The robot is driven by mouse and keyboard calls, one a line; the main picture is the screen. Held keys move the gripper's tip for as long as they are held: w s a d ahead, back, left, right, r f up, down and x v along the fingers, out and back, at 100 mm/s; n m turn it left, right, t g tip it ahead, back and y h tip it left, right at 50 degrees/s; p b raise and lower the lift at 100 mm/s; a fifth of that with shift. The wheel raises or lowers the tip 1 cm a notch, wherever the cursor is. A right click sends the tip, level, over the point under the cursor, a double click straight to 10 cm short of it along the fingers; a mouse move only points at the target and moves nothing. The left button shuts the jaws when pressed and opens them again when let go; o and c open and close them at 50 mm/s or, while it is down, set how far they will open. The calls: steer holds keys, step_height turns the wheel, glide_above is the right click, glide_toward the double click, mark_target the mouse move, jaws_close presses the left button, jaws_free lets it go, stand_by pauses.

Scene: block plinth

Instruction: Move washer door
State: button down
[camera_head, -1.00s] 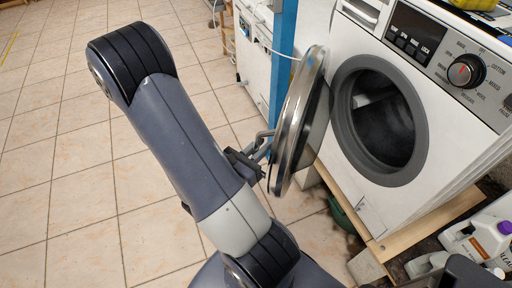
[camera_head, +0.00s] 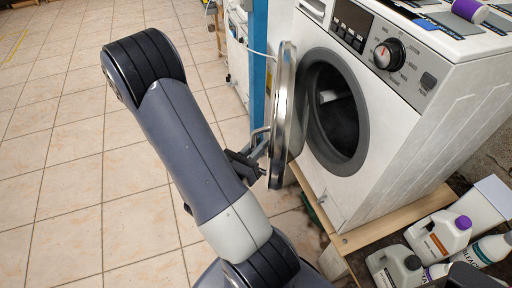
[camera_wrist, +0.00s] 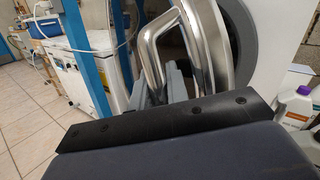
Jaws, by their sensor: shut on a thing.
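The washer door (camera_head: 284,112) stands open, seen nearly edge-on in the head view as a round chrome rim at the left of the washer's opening. In the wrist view its curved chrome rim (camera_wrist: 208,38) and metal handle (camera_wrist: 149,62) fill the upper middle. My gripper (camera_head: 262,152) is at the door's outer side and is shut on the handle. Its grey fingers also show in the wrist view (camera_wrist: 168,84), partly behind a black plate. The white washer (camera_head: 378,110) has its dark round opening (camera_head: 332,112) uncovered.
A blue post (camera_head: 258,75) stands just behind the door. The washer rests on a wooden frame (camera_head: 385,222). Several bottles, one a white jug with a purple cap (camera_head: 440,236), stand at the lower right. The tiled floor (camera_head: 60,190) at left is clear.

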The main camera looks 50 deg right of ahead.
steer(key=shift+s+d+m+g, duration=0.2)
steer(key=shift+s+m+g, duration=0.3)
steer(key=shift+s+g, duration=0.4)
steer(key=c, duration=1.7)
jaws_free()
steer(key=shift+n+t, duration=0.5)
steer(key=shift+t, duration=0.2)
steer(key=shift+w+a+f+b, duration=0.15)
steer(key=shift+w+a+b, duration=0.1)
steer(key=shift+a, duration=1.6)
steer(key=shift+w+a+f+b, duration=0.1)
steer(key=shift+w+a+f, duration=0.1)
steer(key=shift+a, duration=1.7)
steer(key=shift+w+a+f+b, duration=0.1)
steer(key=shift+w+a+b, duration=0.15)
steer(key=shift+a, duration=1.6)
